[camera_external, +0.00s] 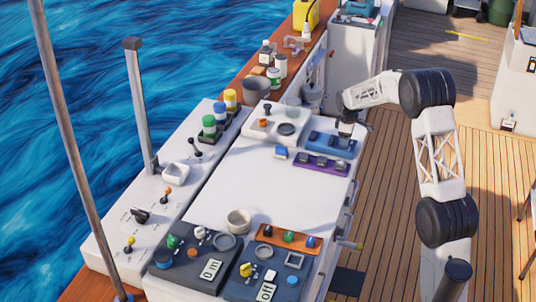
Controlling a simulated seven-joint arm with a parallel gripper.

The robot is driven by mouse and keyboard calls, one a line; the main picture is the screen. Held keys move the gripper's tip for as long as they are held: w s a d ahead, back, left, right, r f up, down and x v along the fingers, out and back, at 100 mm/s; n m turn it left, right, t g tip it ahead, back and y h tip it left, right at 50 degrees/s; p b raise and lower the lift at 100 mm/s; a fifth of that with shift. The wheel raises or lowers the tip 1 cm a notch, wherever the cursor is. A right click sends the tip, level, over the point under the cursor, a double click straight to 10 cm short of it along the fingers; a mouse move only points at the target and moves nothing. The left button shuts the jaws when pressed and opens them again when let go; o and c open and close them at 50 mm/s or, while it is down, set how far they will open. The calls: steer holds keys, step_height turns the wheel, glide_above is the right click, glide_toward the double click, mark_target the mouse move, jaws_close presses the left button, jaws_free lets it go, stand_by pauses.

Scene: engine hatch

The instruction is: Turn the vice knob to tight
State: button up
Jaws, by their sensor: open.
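My gripper (350,127) is at the far right corner of the white worktop, low over the right end of a blue switch panel (326,142). It is open. Its fingertips are small and partly hidden by the wrist, and I cannot tell whether they touch the panel. A grey metal fitting (312,92), possibly the vice, stands at the worktop's far edge, left of my gripper and apart from it. I cannot tell for certain which part is the vice knob.
A purple switch panel (320,164) and a small blue block (281,152) lie near the gripper. A white panel with a dial (276,125) is to the left. A cup (239,221) and dark control panels (265,275) fill the near end. The worktop's middle is clear.

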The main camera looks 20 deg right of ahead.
steer(key=shift+c, duration=0.5)
steer(key=c, duration=0.8)
